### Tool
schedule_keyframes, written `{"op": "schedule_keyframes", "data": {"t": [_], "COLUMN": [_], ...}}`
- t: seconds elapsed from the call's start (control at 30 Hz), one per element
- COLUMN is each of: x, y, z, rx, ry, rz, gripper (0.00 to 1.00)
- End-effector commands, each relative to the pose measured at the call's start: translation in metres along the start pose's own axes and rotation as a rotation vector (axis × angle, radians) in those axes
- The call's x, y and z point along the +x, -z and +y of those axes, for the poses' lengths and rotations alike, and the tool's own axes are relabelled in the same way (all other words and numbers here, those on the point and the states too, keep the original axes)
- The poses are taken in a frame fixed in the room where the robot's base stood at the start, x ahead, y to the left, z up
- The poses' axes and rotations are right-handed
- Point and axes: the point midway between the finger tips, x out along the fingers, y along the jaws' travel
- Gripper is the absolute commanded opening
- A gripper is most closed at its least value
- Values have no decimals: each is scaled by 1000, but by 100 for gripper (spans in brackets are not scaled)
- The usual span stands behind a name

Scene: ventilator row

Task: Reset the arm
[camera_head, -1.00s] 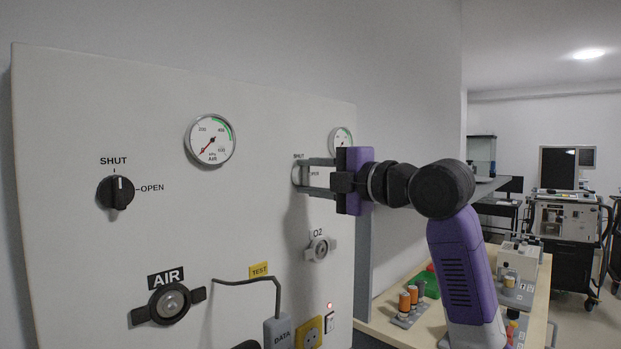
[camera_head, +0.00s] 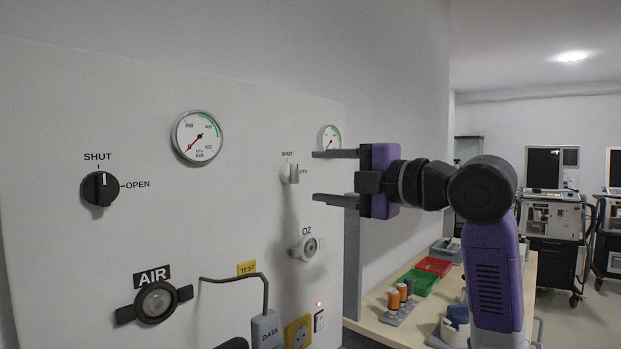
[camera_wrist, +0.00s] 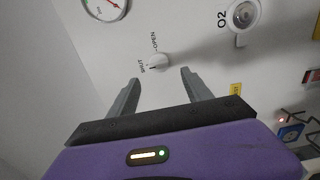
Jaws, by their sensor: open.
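My gripper (camera_head: 318,175) is open and empty, its two grey fingers pointing left toward the white wall panel (camera_head: 60,260). A pale valve knob (camera_head: 290,173) with a SHUT label sits on the panel just beyond the fingertips, apart from them. In the wrist view the knob (camera_wrist: 159,62) lies ahead of the gap between the open fingers (camera_wrist: 160,85), with SHUT and OPEN lettered beside it. My purple and black arm stands right of the panel.
A black AIR knob (camera_head: 101,188), an AIR gauge (camera_head: 197,138) and an O2 outlet (camera_head: 306,247) are on the panel. A wooden table (camera_head: 377,329) at the right holds a green tray (camera_head: 420,283), a red tray (camera_head: 434,266) and orange-capped bottles (camera_head: 392,298). Ventilator carts (camera_head: 553,218) stand behind.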

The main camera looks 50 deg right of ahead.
Motion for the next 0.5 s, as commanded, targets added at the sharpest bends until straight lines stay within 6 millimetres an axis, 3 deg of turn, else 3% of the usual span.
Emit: {"op": "schedule_keyframes", "data": {"t": [0.13, 0.5], "x": [-9, -10], "y": [0, 0], "z": [0, 0], "rx": [0, 0], "ry": [0, 0], "rz": [-1, 0], "gripper": [58, 58]}}
